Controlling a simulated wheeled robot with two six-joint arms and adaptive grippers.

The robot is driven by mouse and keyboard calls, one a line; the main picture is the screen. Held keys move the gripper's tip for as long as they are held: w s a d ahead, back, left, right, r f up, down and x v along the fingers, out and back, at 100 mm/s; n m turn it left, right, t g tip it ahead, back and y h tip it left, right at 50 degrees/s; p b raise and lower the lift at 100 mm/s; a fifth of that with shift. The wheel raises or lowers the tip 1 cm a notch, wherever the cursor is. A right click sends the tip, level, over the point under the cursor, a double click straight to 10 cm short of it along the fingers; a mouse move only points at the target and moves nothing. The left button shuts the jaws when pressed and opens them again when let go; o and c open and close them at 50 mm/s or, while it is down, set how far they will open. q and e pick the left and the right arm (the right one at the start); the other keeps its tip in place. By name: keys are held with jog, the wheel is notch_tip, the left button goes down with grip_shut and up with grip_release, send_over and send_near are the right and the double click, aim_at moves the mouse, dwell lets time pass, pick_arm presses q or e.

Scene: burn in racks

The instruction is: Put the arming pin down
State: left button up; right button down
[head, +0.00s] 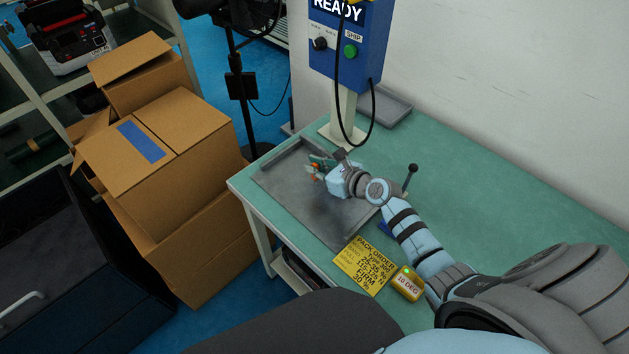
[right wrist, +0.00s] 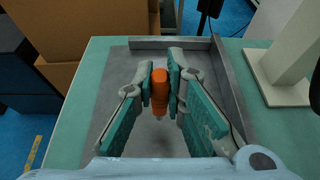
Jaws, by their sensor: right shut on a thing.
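The arming pin shows as an orange piece (right wrist: 159,92) between the fingertips in the right wrist view. A pale tip shows below it. My right gripper (right wrist: 160,88) is shut on it. In the head view the right gripper (head: 316,168) is over the grey tray (head: 284,192), and a bit of orange shows at its fingers. I cannot tell whether the pin touches the tray floor. The tray also shows in the right wrist view (right wrist: 118,78). My left gripper is not in view.
The tray sits on a green table (head: 487,190). A blue control box (head: 345,62) stands on a post behind it. A yellow order card (head: 366,265) and a yellow device (head: 407,284) lie nearer. A black-knobbed lever (head: 411,172) stands to the right. Cardboard boxes (head: 165,140) stand left.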

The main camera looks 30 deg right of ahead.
aim_at(315, 178)
notch_tip(315, 178, down, 3)
jog(key=shift+a+b, duration=0.1)
jog(key=shift+b, duration=0.45)
jog(key=shift+r, duration=0.2)
jog(key=c, duration=2.1)
grip_release()
jog(key=shift+f, duration=0.2)
jog(key=o, duration=0.5)
jog(key=shift+c, duration=0.2)
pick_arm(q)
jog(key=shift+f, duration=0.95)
pick_arm(e)
jog(key=shift+r, duration=0.1)
